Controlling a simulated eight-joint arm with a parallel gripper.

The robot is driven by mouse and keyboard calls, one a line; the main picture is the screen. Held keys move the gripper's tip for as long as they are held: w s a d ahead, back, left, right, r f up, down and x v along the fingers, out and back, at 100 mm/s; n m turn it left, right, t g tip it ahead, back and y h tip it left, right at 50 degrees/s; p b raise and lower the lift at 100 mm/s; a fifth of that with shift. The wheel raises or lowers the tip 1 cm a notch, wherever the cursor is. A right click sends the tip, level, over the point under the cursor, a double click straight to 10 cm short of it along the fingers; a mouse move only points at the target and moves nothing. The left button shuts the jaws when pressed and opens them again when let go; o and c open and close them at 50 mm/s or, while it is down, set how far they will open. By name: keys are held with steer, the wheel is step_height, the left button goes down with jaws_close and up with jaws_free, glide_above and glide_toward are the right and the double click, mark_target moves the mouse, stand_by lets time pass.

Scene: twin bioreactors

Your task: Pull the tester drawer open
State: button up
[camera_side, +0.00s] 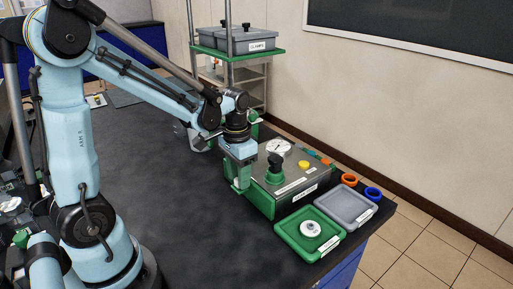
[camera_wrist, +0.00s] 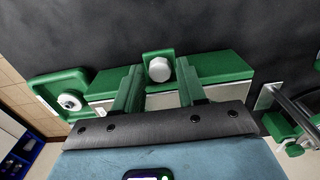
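The tester (camera_side: 285,183) is a green box with a grey top, a gauge, a black-topped green knob and a yellow button, in the middle right of the side view. My gripper (camera_side: 241,186) points down at its left side. In the wrist view, a round white knob (camera_wrist: 160,69) on a green plate shows between the fingers of my gripper (camera_wrist: 158,82). The fingers stand apart, one on each side, with a gap to the knob. The green tester body (camera_wrist: 220,67) extends to both sides behind them. I cannot tell the drawer's edges from the tester body.
A green tray (camera_side: 291,241) holding a white disc and a grey tray (camera_side: 346,208) lie near the bench's right end. Orange (camera_side: 349,180) and blue (camera_side: 372,193) rings lie beyond. A shelf rack (camera_side: 236,58) stands behind. The dark bench (camera_side: 180,215) is clear left of the tester.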

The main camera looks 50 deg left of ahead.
jaws_close()
steer(key=s, duration=1.2)
steer(key=shift+o, duration=1.4)
jaws_free()
steer(key=shift+r, duration=0.15)
step_height(320, 180, up, 12)
